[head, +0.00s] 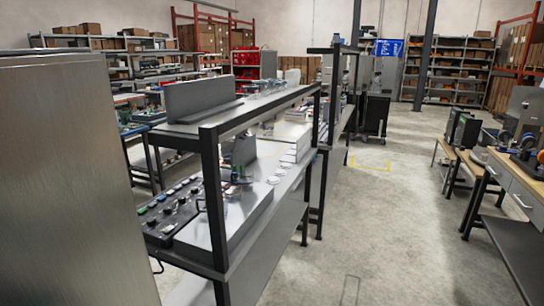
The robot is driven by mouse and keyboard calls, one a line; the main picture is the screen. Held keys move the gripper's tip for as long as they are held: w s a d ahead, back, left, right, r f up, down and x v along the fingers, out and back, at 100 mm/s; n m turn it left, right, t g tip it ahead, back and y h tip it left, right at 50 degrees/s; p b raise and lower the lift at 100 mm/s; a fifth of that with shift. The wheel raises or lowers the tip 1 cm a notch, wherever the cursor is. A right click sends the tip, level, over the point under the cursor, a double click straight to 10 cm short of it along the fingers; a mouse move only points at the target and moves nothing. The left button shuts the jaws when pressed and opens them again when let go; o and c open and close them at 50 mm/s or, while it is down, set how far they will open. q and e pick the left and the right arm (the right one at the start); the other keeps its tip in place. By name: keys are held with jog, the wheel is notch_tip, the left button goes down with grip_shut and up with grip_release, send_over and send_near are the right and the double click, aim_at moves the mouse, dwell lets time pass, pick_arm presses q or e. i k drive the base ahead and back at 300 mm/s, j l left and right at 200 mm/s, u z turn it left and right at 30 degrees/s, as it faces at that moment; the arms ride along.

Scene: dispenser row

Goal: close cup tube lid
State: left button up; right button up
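I cannot pick out a cup tube or its lid for certain in the head view. Small pale round pieces (273,180) lie on the lower metal surface of a dark-framed workbench (222,205), too small to identify. A small green and dark device (236,178) stands near them. Neither of my grippers is in view, and neither arm shows.
A large brushed-metal panel (75,185) fills the left side close by. A black button box (175,210) sits at the bench's near end. Wooden tables (515,185) stand at the right. The grey floor (375,225) between is clear. Shelves (450,70) line the back.

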aim_at(240, 138)
jog(key=i+l+u, duration=0.2)
jog(key=u, duration=0.2)
jog(key=i+l+u, duration=0.15)
jog(key=u, duration=0.25)
jog(key=i+l+u, duration=0.1)
jog(key=l+u, duration=0.35)
jog(key=j, duration=0.1)
